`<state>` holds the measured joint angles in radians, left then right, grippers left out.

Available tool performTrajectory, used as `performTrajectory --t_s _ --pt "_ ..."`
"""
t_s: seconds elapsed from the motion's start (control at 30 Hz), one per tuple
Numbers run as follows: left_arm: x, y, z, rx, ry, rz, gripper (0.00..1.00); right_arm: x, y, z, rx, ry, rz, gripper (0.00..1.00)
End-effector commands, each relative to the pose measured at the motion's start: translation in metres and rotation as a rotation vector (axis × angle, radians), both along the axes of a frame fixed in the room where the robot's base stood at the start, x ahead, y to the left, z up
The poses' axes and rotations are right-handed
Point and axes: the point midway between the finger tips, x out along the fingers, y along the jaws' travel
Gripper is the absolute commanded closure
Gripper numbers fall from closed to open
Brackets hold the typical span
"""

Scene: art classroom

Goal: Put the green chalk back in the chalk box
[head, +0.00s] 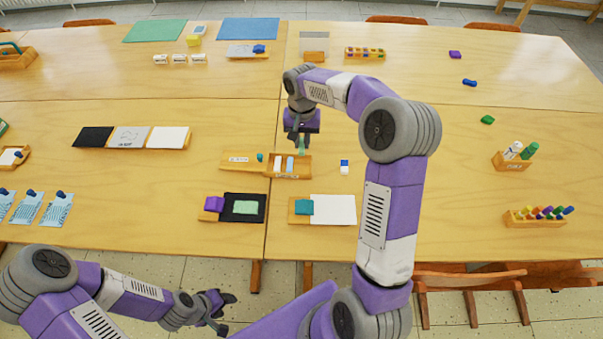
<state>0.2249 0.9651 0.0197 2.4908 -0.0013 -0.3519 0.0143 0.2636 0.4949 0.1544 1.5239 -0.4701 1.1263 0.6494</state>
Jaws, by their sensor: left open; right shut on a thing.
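The chalk box (292,177) is a small wooden box near the middle of the table, with pale and blue chalk sticks standing in it. My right gripper (301,138) is just behind and above the box, pointing down. It is shut on the green chalk (302,147), a short pale green stick whose lower end shows below the fingers. I cannot tell the exact gap between chalk and box. My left gripper (228,312) is open and empty, low in front of the table's near edge.
A wooden tray (229,167) adjoins the box on its left. A small blue-and-white block (344,167) lies to its right. A board with a teal block (304,207) and a black mat (243,217) lie in front.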

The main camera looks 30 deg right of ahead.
Motion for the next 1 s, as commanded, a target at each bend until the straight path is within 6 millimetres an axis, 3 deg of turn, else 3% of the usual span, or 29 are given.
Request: performTrajectory --t_s 0.37,0.8,1.0 --pt "0.0 0.0 -0.001 0.0 -0.001 0.0 0.5 0.001 -0.002 -0.001 0.001 0.0 -0.01 1.0" --pt "0.0 0.0 -0.029 0.0 -0.001 0.0 0.5 0.0 -0.002 -0.079 0.002 0.003 -0.01 1.0" --pt "0.0 0.0 -0.032 0.0 -0.001 0.0 0.5 0.0 -0.002 -0.094 0.001 0.0 -0.009 1.0"
